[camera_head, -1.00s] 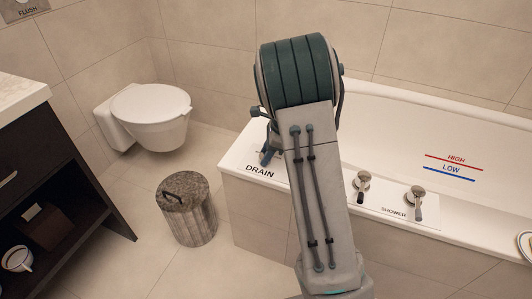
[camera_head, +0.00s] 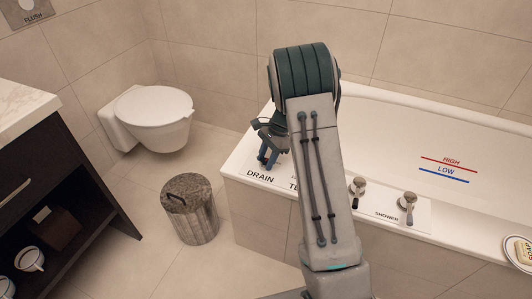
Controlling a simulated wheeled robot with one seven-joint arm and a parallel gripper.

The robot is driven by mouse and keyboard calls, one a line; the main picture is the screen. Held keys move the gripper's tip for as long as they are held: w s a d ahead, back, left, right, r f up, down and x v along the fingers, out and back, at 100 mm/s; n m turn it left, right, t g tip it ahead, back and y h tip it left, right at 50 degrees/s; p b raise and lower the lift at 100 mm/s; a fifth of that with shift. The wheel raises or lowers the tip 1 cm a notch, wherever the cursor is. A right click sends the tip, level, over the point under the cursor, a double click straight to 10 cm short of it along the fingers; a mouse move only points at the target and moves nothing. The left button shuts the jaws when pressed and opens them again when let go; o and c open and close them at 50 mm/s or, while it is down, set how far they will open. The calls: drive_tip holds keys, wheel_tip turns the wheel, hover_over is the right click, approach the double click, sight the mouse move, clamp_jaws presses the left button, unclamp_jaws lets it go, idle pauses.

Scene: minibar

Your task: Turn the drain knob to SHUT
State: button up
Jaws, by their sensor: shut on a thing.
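The DRAIN label (camera_head: 260,176) is on the white corner of the bathtub rim (camera_head: 238,165). My gripper (camera_head: 267,161) points down just behind this label, with its two fingers low over the rim. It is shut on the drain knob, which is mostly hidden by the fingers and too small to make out. I cannot read the knob's angle or any SHUT mark. My arm covers part of the rim to the right.
Two metal taps, a left one (camera_head: 357,190) and a shower one (camera_head: 408,205), stand on the rim right of my arm. A soap dish (camera_head: 513,250) is at the far right. A round bin (camera_head: 190,210) stands left of the tub, and a toilet (camera_head: 150,115) is behind it.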

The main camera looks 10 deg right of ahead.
drive_tip(key=n+p, duration=0.1)
drive_tip(key=n, duration=0.1)
drive_tip(key=n+g+h+p, duration=0.1)
drive_tip(key=n+p, duration=0.1)
drive_tip(key=n, duration=0.1)
drive_tip(key=shift+w+r+n+g, duration=0.15)
drive_tip(key=shift+w+n+g, duration=0.05)
drive_tip(key=shift+n+g, duration=0.1)
drive_tip(key=n+h+p, duration=0.1)
drive_tip(key=n, duration=0.1)
drive_tip(key=n+g+h+p, duration=0.1)
drive_tip(key=n, duration=0.2)
drive_tip(key=shift+w+a+n, duration=0.1)
drive_tip(key=shift+a+n, duration=0.05)
drive_tip(key=shift+n, duration=0.15)
drive_tip(key=o, duration=1)
drive_tip(key=p+v, duration=0.1)
drive_tip(key=v, duration=0.5)
drive_tip(key=p+v, duration=0.1)
drive_tip(key=v, duration=0.6)
drive_tip(key=shift+w+a+r, duration=0.15)
drive_tip(key=shift+w+r, duration=0.1)
drive_tip(key=shift+w, duration=0.05)
